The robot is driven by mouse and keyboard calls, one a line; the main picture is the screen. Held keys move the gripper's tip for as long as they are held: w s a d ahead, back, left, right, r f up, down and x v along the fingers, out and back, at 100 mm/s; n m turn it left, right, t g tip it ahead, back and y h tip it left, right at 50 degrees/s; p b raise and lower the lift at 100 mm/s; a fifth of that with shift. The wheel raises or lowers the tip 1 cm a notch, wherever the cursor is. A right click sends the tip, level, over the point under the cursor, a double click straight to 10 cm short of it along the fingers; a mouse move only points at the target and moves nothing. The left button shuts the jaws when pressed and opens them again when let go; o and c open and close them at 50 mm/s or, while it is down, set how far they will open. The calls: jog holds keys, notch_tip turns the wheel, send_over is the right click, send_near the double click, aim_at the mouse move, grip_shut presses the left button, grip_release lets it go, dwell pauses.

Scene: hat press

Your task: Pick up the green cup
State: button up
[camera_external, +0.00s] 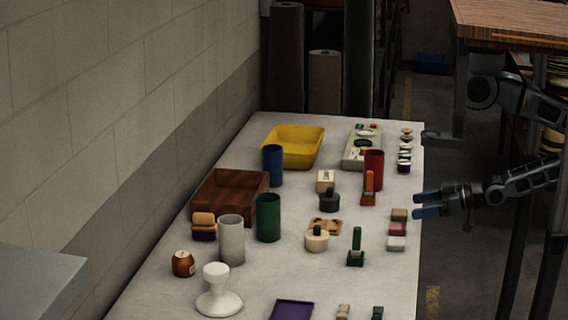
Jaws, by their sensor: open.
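The green cup (268,218) stands upright near the middle of the table, toward its left side. It is a tall, dark green cylinder, right of the brown box and behind and to the right of the grey-white cup. My gripper (416,205) is at the table's right edge, with its blue-tipped fingers pointing left. It is open and empty. It is well to the right of the green cup, with several small objects between them.
A grey-white cup (231,240), brown box (203,205), blue cup (272,166) and round lidded jar (317,239) surround the green cup. A green stamp-like piece (356,248), red cup (374,170) and yellow bin (318,146) also stand on the table (262,277).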

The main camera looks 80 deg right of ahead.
jog(key=w+d+r+t+p, duration=0.3)
jog(key=w+r+p, duration=0.3)
jog(key=w, duration=0.6)
notch_tip(320, 180, up, 4)
jog(key=n+g+y, duration=0.1)
jog(key=n+y, duration=0.4)
jog(key=y, duration=0.3)
send_over(258, 199)
jog(key=v, duration=0.6)
jog(key=shift+w+a+f+p, duration=0.1)
jog(key=shift+w+a+f, duration=0.2)
jog(key=shift+w+f, duration=0.6)
jog(key=shift+w+a+f+p, duration=0.1)
jog(key=shift+w+a+f, duration=0.15)
jog(key=shift+w+f, duration=0.7)
jog(key=shift+w+a+f+p, duration=0.1)
jog(key=shift+w+a+f, duration=0.35)
jog(key=shift+f, duration=0.75)
jog(key=shift+w+d, duration=0.15)
jog(key=shift+c, duration=0.4)
jog(key=c, duration=1.4)
